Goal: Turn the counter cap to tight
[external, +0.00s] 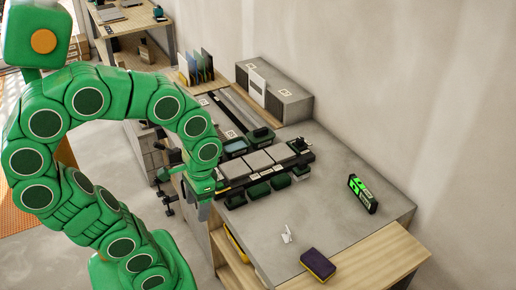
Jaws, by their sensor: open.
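My green arm reaches from the left to the left edge of the grey counter (330,215). My gripper (203,207) points down there, small and partly hidden by my own arm, with its jaws open and nothing seen between them. A row of pale tiles (258,160) lies on the counter to the right of my gripper, between dark bars. A small dark fitting (299,145) stands at the right end of the row. I cannot tell which part is the counter cap, nor how far it is turned.
Dark green bins (258,190) line the row's front. A black device with a green display (363,194) stands at the right. A small white piece (288,234) and a dark, yellow-edged block (318,264) lie in front. A grey box (273,92) stands behind. The counter's middle right is clear.

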